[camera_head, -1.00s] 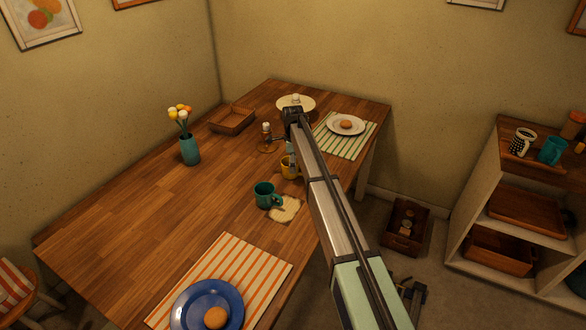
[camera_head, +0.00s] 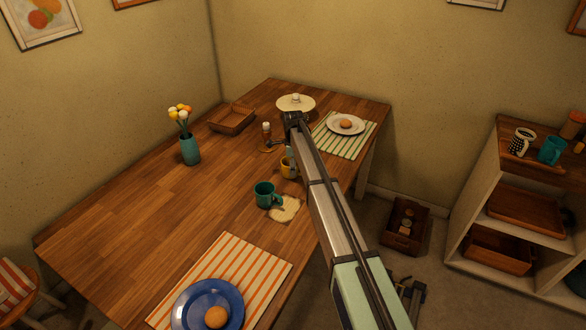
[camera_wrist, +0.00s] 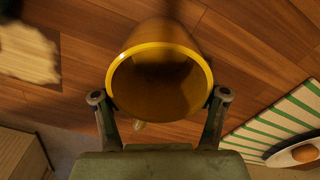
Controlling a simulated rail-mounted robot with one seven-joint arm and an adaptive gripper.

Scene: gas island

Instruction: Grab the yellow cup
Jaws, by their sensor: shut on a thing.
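The yellow cup (camera_wrist: 160,47) fills the upper middle of the wrist view, its open rim facing the camera. My gripper (camera_wrist: 160,105) has one finger on each side of the cup, shut on its body. In the head view the cup (camera_head: 286,167) shows only in part beside my arm, over the wooden table. Most of it and my gripper's fingers are hidden there by the arm. I cannot tell whether the cup touches the table.
A teal cup (camera_head: 264,194) stands close in front of the yellow cup, beside a slice-shaped beige mat (camera_head: 286,210). A striped placemat (camera_head: 357,143) with a plate and egg lies to the right. A small salt-shaker-like item (camera_head: 267,133) stands behind.

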